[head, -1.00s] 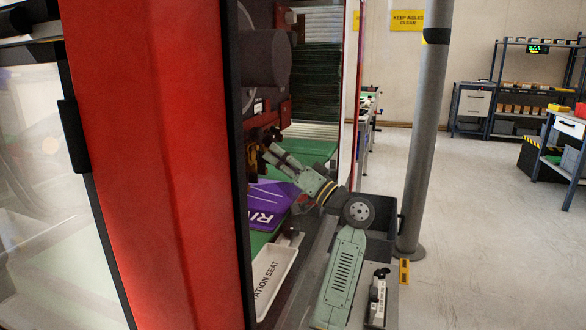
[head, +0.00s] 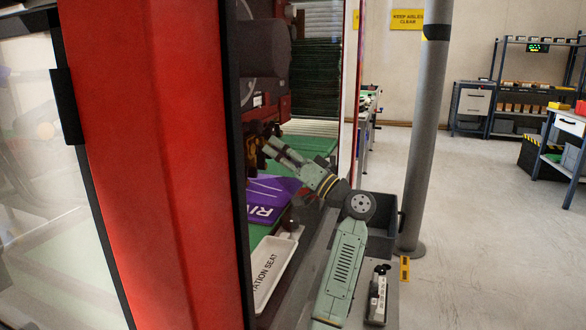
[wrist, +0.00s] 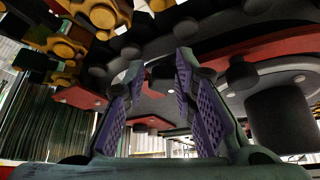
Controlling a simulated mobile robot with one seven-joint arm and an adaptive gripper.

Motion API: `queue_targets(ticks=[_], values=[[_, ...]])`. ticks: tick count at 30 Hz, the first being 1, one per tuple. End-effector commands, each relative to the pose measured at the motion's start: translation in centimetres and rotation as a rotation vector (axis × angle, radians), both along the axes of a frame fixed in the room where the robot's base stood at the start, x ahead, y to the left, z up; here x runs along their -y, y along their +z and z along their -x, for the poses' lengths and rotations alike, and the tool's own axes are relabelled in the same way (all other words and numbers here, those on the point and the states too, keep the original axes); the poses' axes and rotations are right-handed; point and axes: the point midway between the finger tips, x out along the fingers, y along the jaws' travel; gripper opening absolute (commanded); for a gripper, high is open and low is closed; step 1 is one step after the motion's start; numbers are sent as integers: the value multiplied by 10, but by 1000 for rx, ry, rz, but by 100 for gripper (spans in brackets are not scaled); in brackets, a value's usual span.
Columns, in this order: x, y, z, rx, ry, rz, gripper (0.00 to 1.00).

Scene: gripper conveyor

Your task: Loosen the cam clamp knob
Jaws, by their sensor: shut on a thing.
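My gripper (head: 270,147) reaches into the red-framed machine in the head view, its tips at a dark cluster below the machine's round housing. In the wrist view my gripper (wrist: 158,68) has its two purple-padded fingers either side of a dark piece (wrist: 161,76), which I take to be the cam clamp knob. The fingers are shut on it with a gap left between the pads. The dark piece is poorly lit, so its shape and turn angle cannot be told. In the head view the knob is hidden behind the fingertips.
The red frame post (head: 150,160) stands close on the left. Inside are a purple sign (head: 270,192) and a white "station seat" tray (head: 272,265). Yellow-gold fittings (wrist: 65,48) crowd the wrist view's upper left. A grey pole (head: 420,140) stands to the right, with open floor beyond.

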Motion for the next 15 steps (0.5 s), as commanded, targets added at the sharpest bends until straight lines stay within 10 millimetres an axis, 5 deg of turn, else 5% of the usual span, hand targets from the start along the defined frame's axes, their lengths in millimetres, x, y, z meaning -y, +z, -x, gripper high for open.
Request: queue_targets(ticks=[15], values=[[-5, -7, -4, -11, -11, -4, 0]])
